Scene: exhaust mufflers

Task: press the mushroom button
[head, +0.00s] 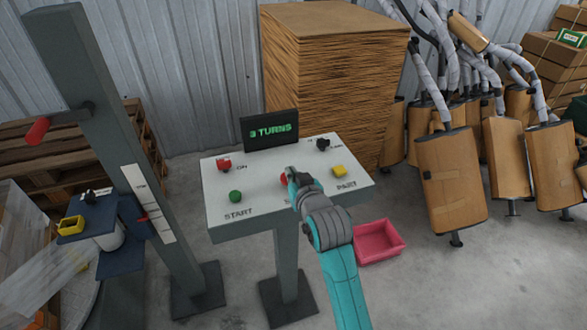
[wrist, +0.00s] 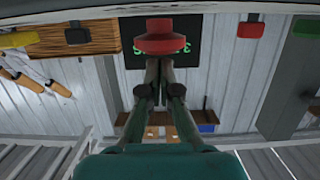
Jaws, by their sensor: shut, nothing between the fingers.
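The red mushroom button (head: 283,180) is in the middle of the front row on the pale panel (head: 258,202). My gripper (head: 291,172) partly covers it, along with the label below it. In the wrist view, which looks upside down, the button (wrist: 160,37) is a wide red cap straight beyond the tips of my gripper (wrist: 160,60). My fingers are shut together and empty. The tips look very close to the cap. I cannot tell whether they touch it.
A green START button (head: 235,196) is left of the red one, a yellow PART button (head: 339,171) right. A red switch (head: 224,164) and black knob (head: 322,144) sit behind. The display (head: 270,130) reads "3 TURNS". A pink bin (head: 379,242) stands on the floor.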

